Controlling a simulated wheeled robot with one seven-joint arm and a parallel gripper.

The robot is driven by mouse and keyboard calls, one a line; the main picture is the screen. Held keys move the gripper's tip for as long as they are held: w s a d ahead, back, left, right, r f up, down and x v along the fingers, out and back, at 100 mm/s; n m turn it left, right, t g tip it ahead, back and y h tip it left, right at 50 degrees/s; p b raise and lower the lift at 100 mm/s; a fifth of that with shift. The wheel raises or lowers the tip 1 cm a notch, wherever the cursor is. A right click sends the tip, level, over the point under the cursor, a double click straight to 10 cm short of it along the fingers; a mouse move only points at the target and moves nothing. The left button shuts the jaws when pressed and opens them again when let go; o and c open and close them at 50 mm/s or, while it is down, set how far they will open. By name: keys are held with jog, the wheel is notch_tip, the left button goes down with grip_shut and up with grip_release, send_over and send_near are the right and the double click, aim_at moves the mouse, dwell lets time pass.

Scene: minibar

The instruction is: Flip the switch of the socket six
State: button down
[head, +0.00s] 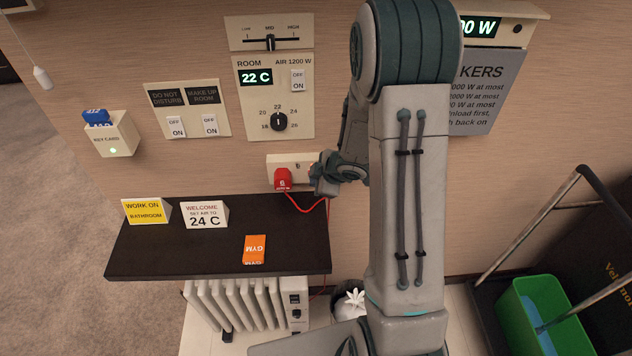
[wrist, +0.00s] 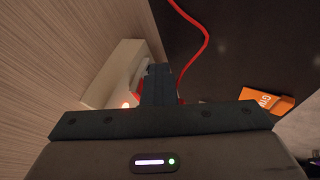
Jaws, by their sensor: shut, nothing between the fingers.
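Socket six is a cream wall box (head: 290,161) with a red plug marked 6 (head: 283,180) in its left part and a red cable running down to the right. Its switch is not clearly visible behind my gripper. My gripper (head: 318,184) is shut and empty, at the right end of the socket box. In the wrist view the socket box (wrist: 112,85) is just left of my shut fingers (wrist: 158,75), which cover part of it. A small reddish light shows on the box. I cannot tell whether the fingertips touch the switch.
A dark shelf (head: 200,265) lies below the socket, with a yellow sign (head: 146,211), a white sign (head: 205,215) and an orange GYM card (head: 255,249). A white radiator (head: 245,304) stands beneath. A thermostat panel (head: 300,120) is above; a cart with a green bucket (head: 520,300) is at right.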

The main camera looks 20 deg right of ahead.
jog(key=shift+r, duration=0.1)
jog(key=shift+r+p, duration=0.8)
jog(key=shift+p, duration=0.1)
jog(key=s+d+r+p, duration=0.1)
jog(key=s+r+p, duration=0.2)
jog(key=s+r, duration=0.5)
jog(key=shift+s+d+r, duration=0.25)
jog(key=shift+s+d, duration=0.15)
jog(key=shift+s, duration=0.2)
